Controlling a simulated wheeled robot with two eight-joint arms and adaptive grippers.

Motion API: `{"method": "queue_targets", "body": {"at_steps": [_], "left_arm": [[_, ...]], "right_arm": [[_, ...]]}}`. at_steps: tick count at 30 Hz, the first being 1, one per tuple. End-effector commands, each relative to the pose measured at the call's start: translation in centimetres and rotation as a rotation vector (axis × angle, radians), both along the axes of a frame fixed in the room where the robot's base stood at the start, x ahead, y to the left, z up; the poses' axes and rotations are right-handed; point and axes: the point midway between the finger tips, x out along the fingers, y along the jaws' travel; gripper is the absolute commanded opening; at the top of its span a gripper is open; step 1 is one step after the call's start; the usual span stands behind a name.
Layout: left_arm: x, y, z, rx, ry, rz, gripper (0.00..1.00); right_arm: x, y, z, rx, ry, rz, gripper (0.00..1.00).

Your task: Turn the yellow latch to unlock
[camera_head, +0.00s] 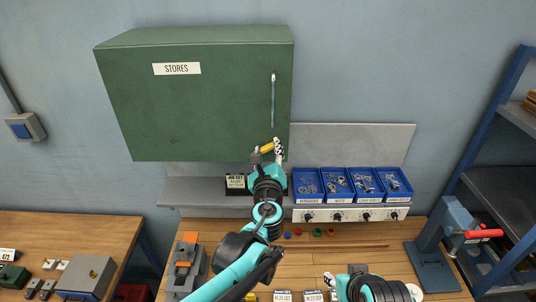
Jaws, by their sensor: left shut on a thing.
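The yellow latch (266,148) is at the lower right of the green STORES cabinet (200,100). It lies slightly tilted, its right end higher. My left gripper (270,151) is shut on the latch, with fingers on both sides of it. The fingers and wrist hide part of the latch and its mount. The cabinet door is closed, with a slim vertical handle (273,100) above the latch. My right gripper (335,281) is low at the bottom edge of the view, partly cut off, away from the cabinet; its opening is unclear.
Blue bins (308,199) of small hardware stand on the shelf right of my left gripper. Knobs line the panel (350,215) below them. A wooden bench (390,258) lies underneath. A blue press with a red handle (484,234) stands at right.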

Motion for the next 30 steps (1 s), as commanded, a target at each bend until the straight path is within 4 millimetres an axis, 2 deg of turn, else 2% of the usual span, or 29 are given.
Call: {"method": "queue_targets", "body": {"at_steps": [21, 30], "left_arm": [[0.0, 0.2, -0.2, -0.674, -0.001, 0.001, 0.12], [0.0, 0.2, -0.3, -0.898, 0.000, 0.001, 0.12]], "right_arm": [[0.0, 0.0, -2.8, 0.000, 0.000, 0.000, 0.40], [0.0, 0.0, -3.5, 0.000, 0.000, 0.000, 0.40]]}}
